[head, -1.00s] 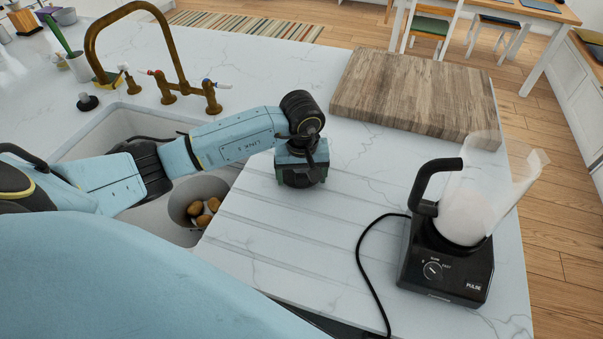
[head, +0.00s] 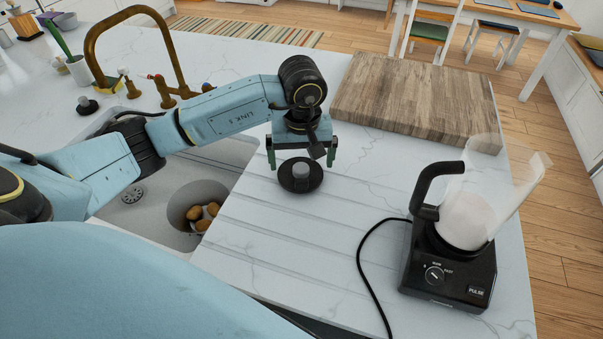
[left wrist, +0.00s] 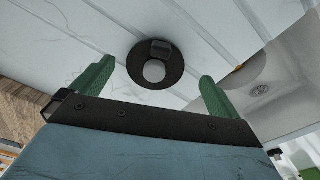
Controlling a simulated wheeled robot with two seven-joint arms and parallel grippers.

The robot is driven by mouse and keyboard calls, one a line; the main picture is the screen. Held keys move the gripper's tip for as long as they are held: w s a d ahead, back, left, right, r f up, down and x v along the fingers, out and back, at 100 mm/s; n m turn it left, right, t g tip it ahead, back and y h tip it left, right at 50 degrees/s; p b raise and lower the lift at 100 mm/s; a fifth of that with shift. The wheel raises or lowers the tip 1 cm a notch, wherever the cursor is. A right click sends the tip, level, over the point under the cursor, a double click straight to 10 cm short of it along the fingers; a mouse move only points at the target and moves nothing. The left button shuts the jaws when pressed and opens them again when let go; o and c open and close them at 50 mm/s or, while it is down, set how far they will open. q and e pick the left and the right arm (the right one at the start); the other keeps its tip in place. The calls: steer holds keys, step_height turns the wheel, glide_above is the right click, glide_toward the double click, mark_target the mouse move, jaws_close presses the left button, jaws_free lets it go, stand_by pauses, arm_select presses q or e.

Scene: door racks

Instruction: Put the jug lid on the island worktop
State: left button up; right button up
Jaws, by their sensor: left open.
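The jug lid (head: 300,175) is a round black disc with a grey knob on top. My right gripper is not in view.
A blender (head: 447,262) with a clear, open-topped jug stands at the right, its black cord on the worktop. A wooden board (head: 415,100) lies behind. The sink (head: 150,205), a bowl of potatoes (head: 190,196) and a brass tap (head: 130,45) are at the left.

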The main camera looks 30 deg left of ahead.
arm_select(q)
steer(key=shift+s+d+r, duration=0.1)
steer(key=shift+s+r, duration=0.05)
steer(key=shift+r, duration=2.1)
